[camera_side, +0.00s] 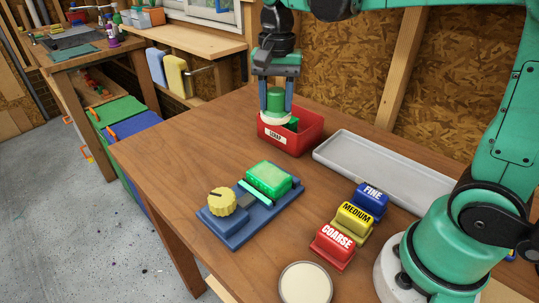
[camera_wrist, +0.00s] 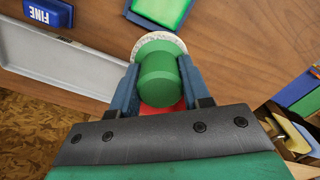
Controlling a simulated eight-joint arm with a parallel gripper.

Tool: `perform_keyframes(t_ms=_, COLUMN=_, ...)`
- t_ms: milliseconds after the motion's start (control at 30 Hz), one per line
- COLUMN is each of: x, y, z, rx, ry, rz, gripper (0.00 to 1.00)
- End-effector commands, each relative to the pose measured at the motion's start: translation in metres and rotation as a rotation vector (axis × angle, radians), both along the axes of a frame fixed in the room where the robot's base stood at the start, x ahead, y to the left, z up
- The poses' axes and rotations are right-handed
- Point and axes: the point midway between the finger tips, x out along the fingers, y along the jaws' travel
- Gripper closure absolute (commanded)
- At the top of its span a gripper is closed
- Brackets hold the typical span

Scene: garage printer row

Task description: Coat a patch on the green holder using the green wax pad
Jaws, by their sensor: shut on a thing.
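My gripper (camera_side: 275,98) is shut on the green wax pad (camera_side: 275,102), a green cylinder with a pale round disc at its bottom. The pad is upright, over the left part of a red bin; whether it touches the bin I cannot tell. In the wrist view the pad (camera_wrist: 157,80) sits between the blue fingers (camera_wrist: 158,82). The green holder (camera_side: 268,178), a block with a lighter green top, sits on a blue base (camera_side: 230,226) beside a yellow knob (camera_side: 222,201). Part of it shows at the top of the wrist view (camera_wrist: 163,8).
The red bin (camera_side: 302,141) with a white label holds something green. A grey tray (camera_side: 380,165) lies right of it. Blue FINE (camera_side: 370,198), yellow MEDIUM (camera_side: 352,218) and red COARSE (camera_side: 332,247) blocks stand near a round pale dish (camera_side: 305,284). The table's left side is clear.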

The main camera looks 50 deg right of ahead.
Motion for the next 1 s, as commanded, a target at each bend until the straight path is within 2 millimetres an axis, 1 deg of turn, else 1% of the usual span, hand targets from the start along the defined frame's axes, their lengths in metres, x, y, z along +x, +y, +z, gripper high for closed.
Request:
perform_keyframes(t_ms=33, x=0.008, y=0.012, z=-0.008, rx=0.000, ry=0.000, rz=0.007, gripper=1.00)
perform_keyframes(t_ms=100, x=0.015, y=0.023, z=-0.016, rx=0.000, ry=0.000, rz=0.005, gripper=1.00)
perform_keyframes(t_ms=233, x=0.021, y=0.034, z=-0.026, rx=0.000, ry=0.000, rz=0.000, gripper=1.00)
perform_keyframes(t_ms=467, x=0.021, y=0.035, z=-0.038, rx=0.000, ry=0.000, rz=-0.002, gripper=1.00)
perform_keyframes(t_ms=1000, x=0.021, y=0.035, z=-0.087, rx=0.000, ry=0.000, rz=-0.001, gripper=1.00)
